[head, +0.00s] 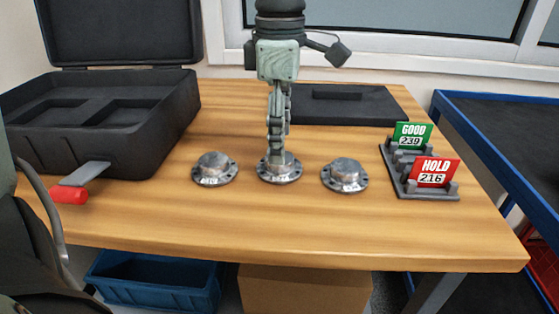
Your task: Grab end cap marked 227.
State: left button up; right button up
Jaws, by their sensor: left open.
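Three round metal flanged end caps stand in a row on the wooden table: a left one (215,169), a middle one (279,171) and a right one (345,176). Small marks show on their front rims, but I cannot read any number, so I cannot tell which is 227. My left gripper (278,157) points down from above at the middle end cap, its fingers seen edge-on and open. The fingertips overlap the cap's raised hub and partly hide it; I cannot tell whether they touch it. My right gripper is not in view.
A rack (420,189) at right holds a green GOOD 239 card (413,135) and a red HOLD 216 card (434,172). An open black case (150,130) stands left, near a red-handled tool (70,195). A dark mat (345,105) lies behind. The table front is clear.

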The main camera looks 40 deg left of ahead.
pick_arm(q)
notch_tip(320, 180, down, 2)
jog(key=shift+s+d+f, duration=0.1)
jog(key=shift+s+f, duration=0.05)
jog(key=shift+f, duration=0.45)
jog(key=shift+c, duration=0.5)
jog(key=c, duration=1.2)
jog(key=shift+r, duration=0.1)
jog(key=shift+c, duration=0.6)
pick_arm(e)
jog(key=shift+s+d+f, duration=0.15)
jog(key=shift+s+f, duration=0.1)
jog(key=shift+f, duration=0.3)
